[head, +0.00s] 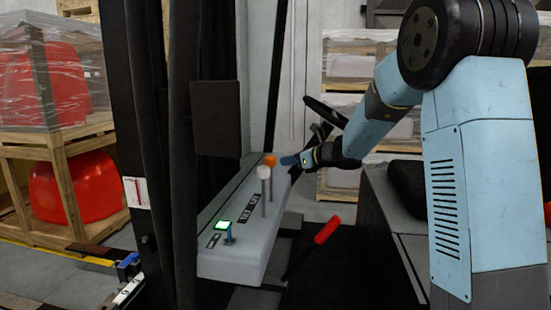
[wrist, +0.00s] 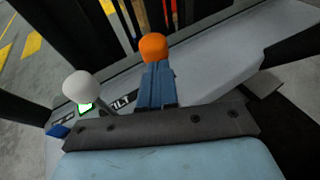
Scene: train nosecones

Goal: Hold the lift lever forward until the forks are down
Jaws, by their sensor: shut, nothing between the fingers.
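Two levers stand on a grey console (head: 240,235). One has an orange knob (head: 270,160), the other a white knob (head: 264,172); in the wrist view the orange knob (wrist: 153,47) is at the middle and the white knob (wrist: 81,86) at the left. A TILT label shows near the white-knobbed lever; the orange one appears to be the lift lever. My gripper (head: 289,160) is shut and empty, its blue fingers (wrist: 157,75) right beside the orange-knobbed lever and overlapping its stem in the wrist view. Contact cannot be told. The forks cannot be made out.
A steering wheel (head: 326,112) stands just behind my gripper. A red-handled lever (head: 327,230) sticks up right of the console. A dark mast post (head: 150,150) rises at the left. A small green-lit screen (head: 223,226) is on the console's near end. Wrapped red nosecones (head: 75,188) sit in crates at left.

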